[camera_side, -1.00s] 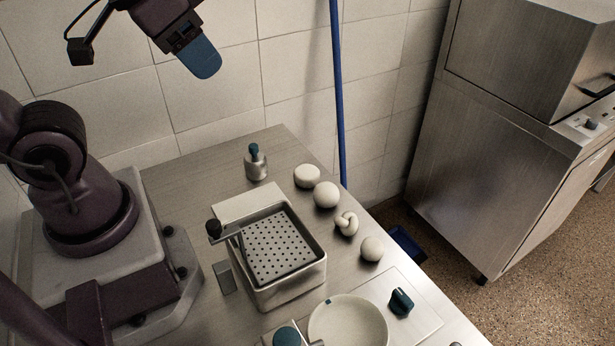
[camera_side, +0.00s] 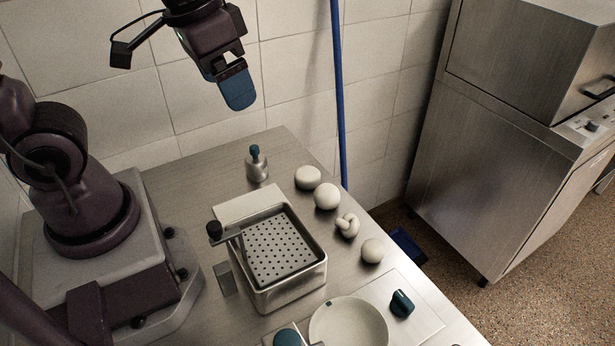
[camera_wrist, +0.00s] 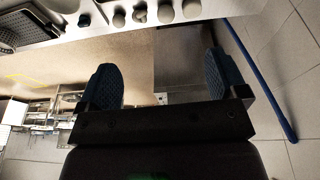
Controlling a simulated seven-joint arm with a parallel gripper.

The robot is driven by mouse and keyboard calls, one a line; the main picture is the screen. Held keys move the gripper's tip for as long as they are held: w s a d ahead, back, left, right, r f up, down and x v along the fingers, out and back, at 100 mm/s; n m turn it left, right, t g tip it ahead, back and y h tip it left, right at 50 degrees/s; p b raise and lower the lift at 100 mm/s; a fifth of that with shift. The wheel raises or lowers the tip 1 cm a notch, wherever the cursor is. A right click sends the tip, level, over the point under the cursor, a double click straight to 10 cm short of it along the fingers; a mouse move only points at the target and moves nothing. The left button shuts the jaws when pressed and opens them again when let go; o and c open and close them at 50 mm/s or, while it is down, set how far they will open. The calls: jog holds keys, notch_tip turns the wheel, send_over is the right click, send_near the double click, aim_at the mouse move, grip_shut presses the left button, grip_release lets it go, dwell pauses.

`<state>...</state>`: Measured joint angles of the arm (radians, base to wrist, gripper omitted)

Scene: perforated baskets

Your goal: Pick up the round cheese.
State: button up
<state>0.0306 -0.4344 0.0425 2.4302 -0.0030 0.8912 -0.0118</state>
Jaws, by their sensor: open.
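Four-sided work is not needed to see the white cheeses in a row along the table's right edge. The rearmost (camera_side: 308,178) looks slightly flattened, the second (camera_side: 327,196) is rounded, the third is knotted (camera_side: 347,225), and the front one (camera_side: 372,250) is a smaller ball. I cannot tell for certain which rounded one the task names. The row also shows at the top of the wrist view, with the knotted piece (camera_wrist: 140,14) among them. My gripper (camera_side: 232,88) is high above the table's back, apart from all of them. Its blue fingers (camera_wrist: 163,82) are spread with nothing between them.
A perforated metal basket (camera_side: 322,262) stands left of the row. A small bottle (camera_side: 257,168) stands behind it. A white plate (camera_side: 348,325) and a dark teal knob (camera_side: 402,303) are in front. A blue pole (camera_side: 339,100) rises behind the table's right edge.

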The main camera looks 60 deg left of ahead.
jog(key=w+a+f+n+g, duration=0.1)
jog(key=w+f+n+g, duration=0.15)
jog(key=w+f, duration=0.35)
jog(key=n+y, duration=0.2)
jog(key=n, duration=1.1)
send_near(308, 172)
jog(key=f, duration=0.3)
jog(key=a+f, duration=0.1)
jog(key=f, duration=0.6)
jog(key=shift+w+a+f, duration=0.15)
jog(key=shift+a, duration=0.1)
jog(key=c, duration=1)
